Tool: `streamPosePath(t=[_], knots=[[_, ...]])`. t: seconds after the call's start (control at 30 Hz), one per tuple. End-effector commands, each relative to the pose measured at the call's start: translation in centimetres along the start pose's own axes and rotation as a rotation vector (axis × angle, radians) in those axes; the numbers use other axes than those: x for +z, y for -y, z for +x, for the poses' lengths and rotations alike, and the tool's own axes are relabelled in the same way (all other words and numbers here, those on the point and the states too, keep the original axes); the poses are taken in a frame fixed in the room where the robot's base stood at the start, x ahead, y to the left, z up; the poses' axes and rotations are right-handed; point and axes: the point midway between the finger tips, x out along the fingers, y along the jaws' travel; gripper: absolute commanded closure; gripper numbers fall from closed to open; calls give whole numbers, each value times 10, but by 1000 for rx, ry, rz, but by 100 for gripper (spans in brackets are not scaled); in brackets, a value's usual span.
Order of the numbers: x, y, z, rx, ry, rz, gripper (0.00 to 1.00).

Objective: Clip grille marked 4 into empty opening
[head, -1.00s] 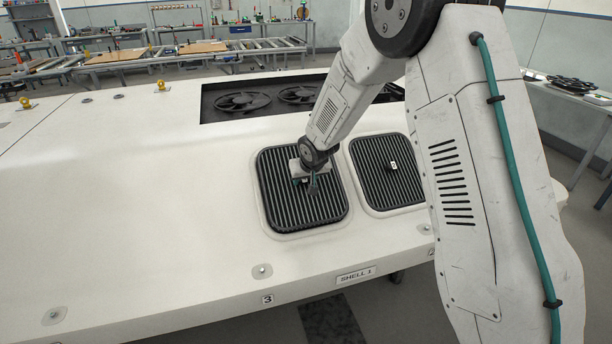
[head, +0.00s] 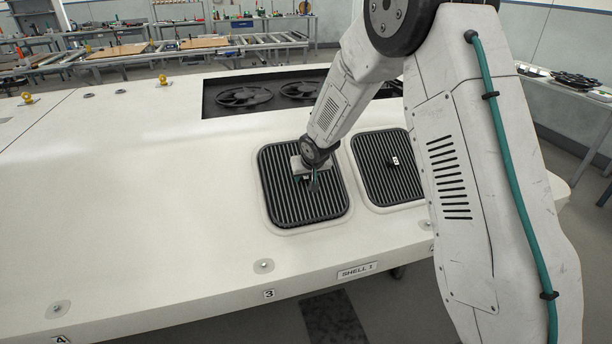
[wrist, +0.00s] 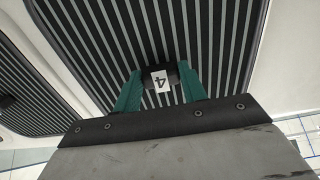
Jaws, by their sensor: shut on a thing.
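The grille marked 4 (head: 330,208) is a dark square slatted panel with rounded corners. In the head view it lies at a recessed opening in the white shell, with a pale rim around it. My gripper (head: 311,180) is over its middle. In the wrist view the green fingers of my gripper (wrist: 160,88) are shut on the dark knob of the grille, which bears a white "4" tag (wrist: 161,81). The grille (wrist: 215,45) fills most of that view. I cannot tell whether it is fully seated.
A second slatted grille (head: 375,170) with a tagged knob sits just to the right. A long dark recess with fans (head: 245,97) lies behind. The white shell (head: 150,190) is bare to the left. Small fixings and a "SHELL" label (head: 357,271) are near the front edge.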

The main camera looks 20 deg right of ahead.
Motion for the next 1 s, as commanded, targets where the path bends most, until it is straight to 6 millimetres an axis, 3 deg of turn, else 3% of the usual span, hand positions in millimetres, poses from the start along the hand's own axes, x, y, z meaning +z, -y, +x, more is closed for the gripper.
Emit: streamPosePath(t=[1.0], knots=[[-1, 0, 6, 0, -2, 1, 97]])
